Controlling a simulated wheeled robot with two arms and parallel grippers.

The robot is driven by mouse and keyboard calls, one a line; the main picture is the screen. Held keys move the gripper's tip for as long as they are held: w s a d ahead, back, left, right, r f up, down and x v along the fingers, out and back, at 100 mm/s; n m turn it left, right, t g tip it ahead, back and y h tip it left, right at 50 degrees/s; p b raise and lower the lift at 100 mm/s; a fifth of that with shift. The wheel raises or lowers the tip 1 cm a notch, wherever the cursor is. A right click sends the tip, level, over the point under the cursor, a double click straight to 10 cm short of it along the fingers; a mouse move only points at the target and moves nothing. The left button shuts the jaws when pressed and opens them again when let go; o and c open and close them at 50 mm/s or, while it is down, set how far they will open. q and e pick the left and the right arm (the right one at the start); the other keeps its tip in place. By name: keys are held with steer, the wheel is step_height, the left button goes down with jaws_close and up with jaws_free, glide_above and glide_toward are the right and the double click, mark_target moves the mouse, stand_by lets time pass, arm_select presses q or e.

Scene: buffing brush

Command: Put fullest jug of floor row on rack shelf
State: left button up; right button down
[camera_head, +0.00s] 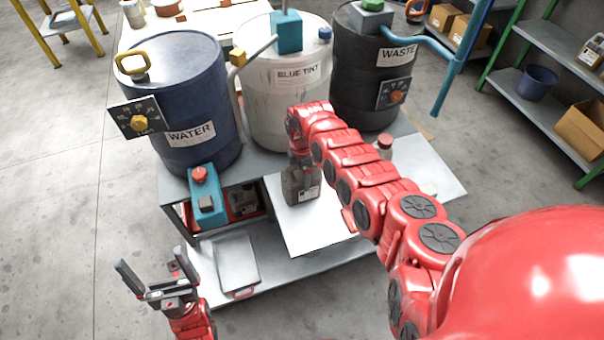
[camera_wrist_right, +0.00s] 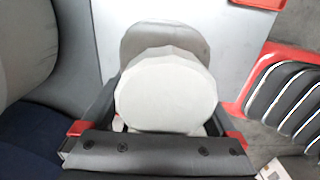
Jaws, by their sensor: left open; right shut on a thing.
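A dark grey jug (camera_head: 300,187) with a small pale label is upright at the white board in front of the drums. My right gripper (camera_head: 302,158) is shut on its top from above. I cannot tell whether the jug touches the board. In the right wrist view, a pale round top (camera_wrist_right: 168,90) fills the space between the fingers, with a grey rounded part beyond it. My left gripper (camera_head: 157,270) is open and empty at lower left, over the floor. The rack shelf (camera_head: 560,52), with green posts, stands at upper right. No floor row of jugs is clear; fill levels are not visible.
Drums marked WATER (camera_head: 180,95), BLUE TINT (camera_head: 285,105) and WASTE (camera_head: 360,90) stand on the bench. A red-capped container (camera_head: 384,147) is partly behind my right arm. The rack holds a blue bucket (camera_head: 537,83) and a cardboard box (camera_head: 582,128). Floor is clear at left.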

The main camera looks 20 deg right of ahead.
jaws_free()
steer(key=shift+r, duration=0.2)
step_height(320, 180, up, 12)
steer(key=shift+f+p, duration=0.1)
steer(key=shift+p, duration=0.55)
steer(key=shift+f, duration=0.1)
